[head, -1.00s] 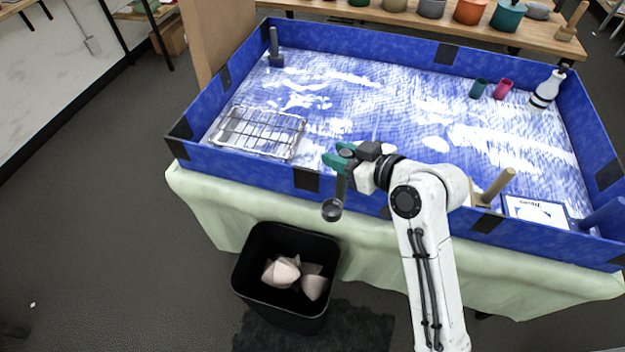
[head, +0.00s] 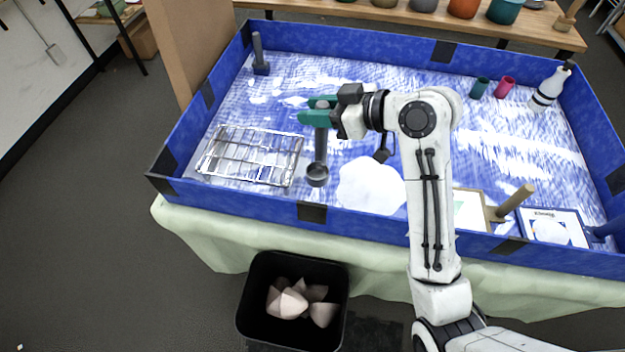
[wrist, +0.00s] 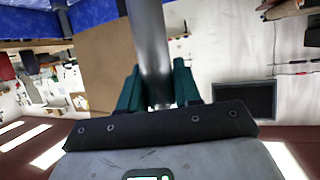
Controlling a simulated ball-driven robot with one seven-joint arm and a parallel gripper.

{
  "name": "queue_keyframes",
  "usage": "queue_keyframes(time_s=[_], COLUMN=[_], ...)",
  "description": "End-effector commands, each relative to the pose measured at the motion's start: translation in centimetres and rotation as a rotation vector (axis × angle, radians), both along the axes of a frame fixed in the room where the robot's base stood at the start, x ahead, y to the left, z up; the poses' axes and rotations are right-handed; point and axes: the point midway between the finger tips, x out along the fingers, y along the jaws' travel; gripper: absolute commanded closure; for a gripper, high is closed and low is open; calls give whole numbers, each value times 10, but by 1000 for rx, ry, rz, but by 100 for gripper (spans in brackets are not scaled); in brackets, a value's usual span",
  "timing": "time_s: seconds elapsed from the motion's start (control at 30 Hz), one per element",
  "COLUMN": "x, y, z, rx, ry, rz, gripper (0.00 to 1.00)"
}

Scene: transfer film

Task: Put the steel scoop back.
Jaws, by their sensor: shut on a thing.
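The steel scoop (head: 317,173) hangs bowl-down from my gripper (head: 318,110), whose green fingers are closed on its handle. The bowl is just right of the wire rack, over the blue-walled tray (head: 440,237); I cannot tell its exact height. In the wrist view the grey scoop handle (wrist: 150,45) runs between the two green fingers (wrist: 158,88). The scoop bowl is out of the wrist view.
A wire rack (head: 250,157) lies at the tray's left. A dark upright post on a base (head: 260,55) stands in the back-left corner. A white patch (head: 370,186) lies right of the scoop. A black bin (head: 292,300) stands below the front edge.

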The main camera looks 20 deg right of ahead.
Motion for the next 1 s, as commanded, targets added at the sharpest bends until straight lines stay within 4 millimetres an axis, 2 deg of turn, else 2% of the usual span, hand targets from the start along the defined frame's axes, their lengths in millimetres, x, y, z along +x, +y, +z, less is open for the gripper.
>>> queue_keyframes(time_s=[0.3,0.43,1.0], x=[-1,-1,0], y=[0,0,0], z=[-76,-104,-165], rx=[3,2,1], ry=[7,5,2], rz=[-2,-1,-1], gripper=[100,100,100])
